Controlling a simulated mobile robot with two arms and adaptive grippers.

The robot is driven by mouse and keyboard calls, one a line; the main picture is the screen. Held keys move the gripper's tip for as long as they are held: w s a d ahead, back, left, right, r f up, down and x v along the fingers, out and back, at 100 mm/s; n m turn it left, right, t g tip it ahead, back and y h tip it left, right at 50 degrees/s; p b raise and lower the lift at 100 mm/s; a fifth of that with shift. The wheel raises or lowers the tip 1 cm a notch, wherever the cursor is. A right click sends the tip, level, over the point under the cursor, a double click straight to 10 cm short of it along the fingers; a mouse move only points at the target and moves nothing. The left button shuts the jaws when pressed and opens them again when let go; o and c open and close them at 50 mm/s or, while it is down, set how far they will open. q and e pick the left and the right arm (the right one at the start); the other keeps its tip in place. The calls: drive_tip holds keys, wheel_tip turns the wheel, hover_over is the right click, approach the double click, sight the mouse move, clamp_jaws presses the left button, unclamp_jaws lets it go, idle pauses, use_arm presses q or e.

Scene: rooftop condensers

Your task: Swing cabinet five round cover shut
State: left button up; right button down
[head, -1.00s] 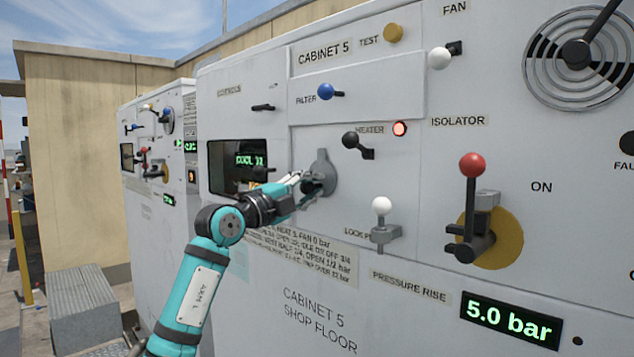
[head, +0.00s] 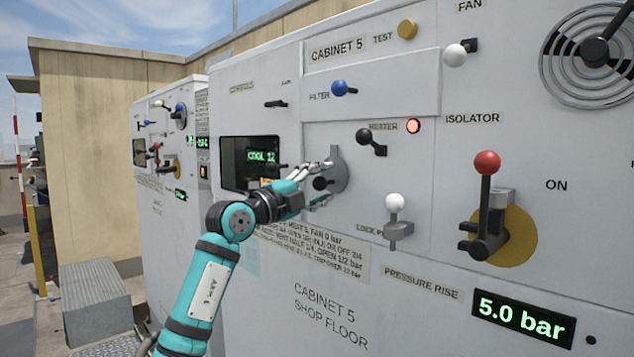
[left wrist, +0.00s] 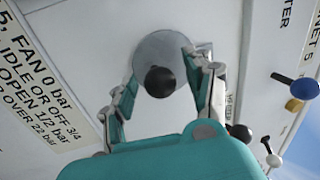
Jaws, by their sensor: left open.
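The round cover on cabinet five is a grey disc (head: 340,168) with a small tab at its top and a black knob (head: 321,183). It appears to lie close to the panel; I cannot tell whether it is fully shut. My left gripper (head: 320,184) is open at the knob, one finger above and one below. In the left wrist view the grey disc (left wrist: 155,48) and black knob (left wrist: 160,82) show between the spread fingers of my left gripper (left wrist: 161,76). Contact with the knob cannot be made out. My right gripper is not in view.
A black heater lever (head: 364,136) and a white-knobbed lever (head: 395,203) stick out right of the cover. The red-knobbed isolator (head: 487,163) is farther right. A dark display (head: 240,165) is left of the gripper. A grey ribbed box (head: 95,300) stands at lower left.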

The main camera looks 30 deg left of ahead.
use_arm(q)
drive_tip(key=v, duration=1.2)
drive_tip(key=shift+a+r, duration=0.1)
drive_tip(key=shift+a, duration=0.05)
